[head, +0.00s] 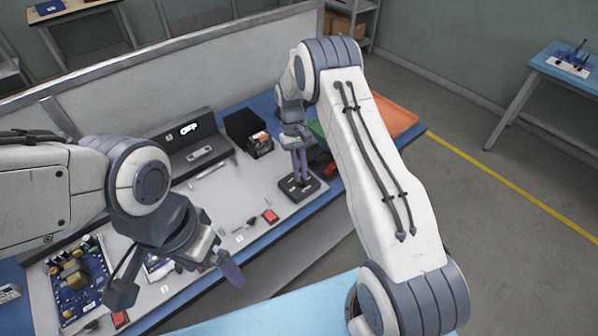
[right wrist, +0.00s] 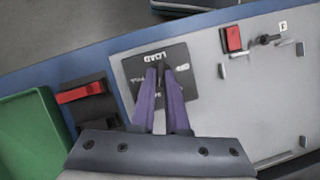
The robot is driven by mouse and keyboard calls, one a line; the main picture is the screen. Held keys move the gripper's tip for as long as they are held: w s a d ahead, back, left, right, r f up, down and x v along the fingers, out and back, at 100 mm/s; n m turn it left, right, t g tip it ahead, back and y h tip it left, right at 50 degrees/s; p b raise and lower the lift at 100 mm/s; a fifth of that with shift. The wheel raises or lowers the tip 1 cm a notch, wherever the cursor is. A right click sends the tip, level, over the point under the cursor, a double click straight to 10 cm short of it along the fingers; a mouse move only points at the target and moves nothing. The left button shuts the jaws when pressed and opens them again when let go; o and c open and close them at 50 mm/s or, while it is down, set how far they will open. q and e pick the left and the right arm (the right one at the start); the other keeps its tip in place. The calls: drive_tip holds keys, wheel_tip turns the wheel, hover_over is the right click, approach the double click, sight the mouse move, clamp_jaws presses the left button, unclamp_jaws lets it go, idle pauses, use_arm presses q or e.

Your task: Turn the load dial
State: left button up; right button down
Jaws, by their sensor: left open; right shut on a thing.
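The load dial's black plate (head: 312,190) sits on the right part of the grey board. In the right wrist view the plate (right wrist: 137,72) carries white lettering that reads LOAD. My right gripper (head: 301,180) points down at the plate with its purple fingers close together. In the right wrist view the fingertips (right wrist: 159,70) meet at the middle of the plate, shut on the dial. The dial's knob is mostly hidden between them, so its setting cannot be read. My left gripper (head: 178,287) is open and empty above the front left of the board.
A red switch (head: 270,216) lies left of the plate; it also shows in the right wrist view (right wrist: 233,38). A green tray (right wrist: 30,135) and a red-handled part (right wrist: 80,93) are beside the plate. A circuit board (head: 75,278) is at left.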

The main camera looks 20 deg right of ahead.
drive_tip(key=m, duration=0.1)
drive_tip(key=m+y, duration=0.1)
drive_tip(key=m, duration=0.2)
drive_tip(key=shift+s+d, duration=0.15)
drive_tip(key=shift+d, duration=0.1)
drive_tip(key=m+y, duration=0.1)
drive_tip(key=m, duration=0.2)
drive_tip(key=shift+d+m+t+y, duration=0.1)
drive_tip(key=shift+m+t+y, duration=0.2)
drive_tip(key=shift+t+y, duration=0.1)
drive_tip(key=m, duration=0.2)
drive_tip(key=m+t+y, duration=0.1)
drive_tip(key=m, duration=0.1)
drive_tip(key=m+p, duration=0.1)
drive_tip(key=m, duration=0.1)
drive_tip(key=shift+s+d+t, duration=0.1)
drive_tip(key=shift+s+t, duration=0.2)
drive_tip(key=shift+t, duration=0.1)
drive_tip(key=shift+m+y, duration=0.3)
drive_tip(key=c, duration=0.9)
unclamp_jaws()
drive_tip(key=shift+w+r, duration=0.1)
